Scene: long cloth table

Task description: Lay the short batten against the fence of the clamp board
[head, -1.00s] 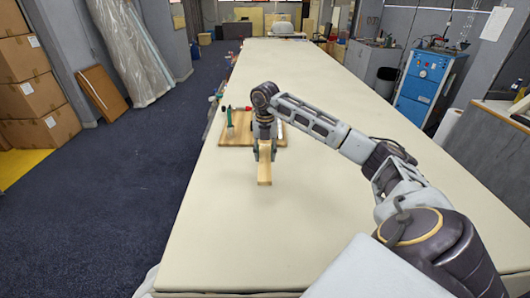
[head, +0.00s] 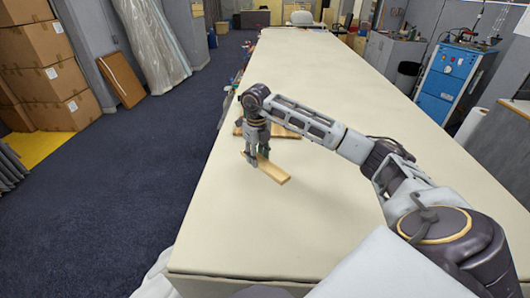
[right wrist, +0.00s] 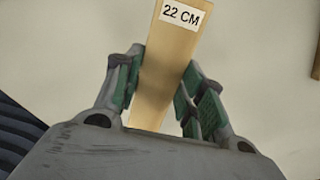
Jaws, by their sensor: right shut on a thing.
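The short batten (head: 277,174) is a pale wooden strip. In the right wrist view it (right wrist: 168,60) carries a "22 CM" label at its far end. My right gripper (head: 260,154) is shut on it, with green-padded fingers on both long sides in the right wrist view (right wrist: 165,68). The batten slants toward the lower right in the head view; whether it touches the table cannot be told. The wooden clamp board (head: 285,132) lies just behind my right gripper, which hides much of it. Its fence cannot be made out. My left gripper is not in view.
The long cream cloth table (head: 340,215) is clear in front and to the right of the batten. Its left edge is close to my right gripper. Cardboard boxes (head: 40,65) and a blue cabinet (head: 450,82) stand off the table.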

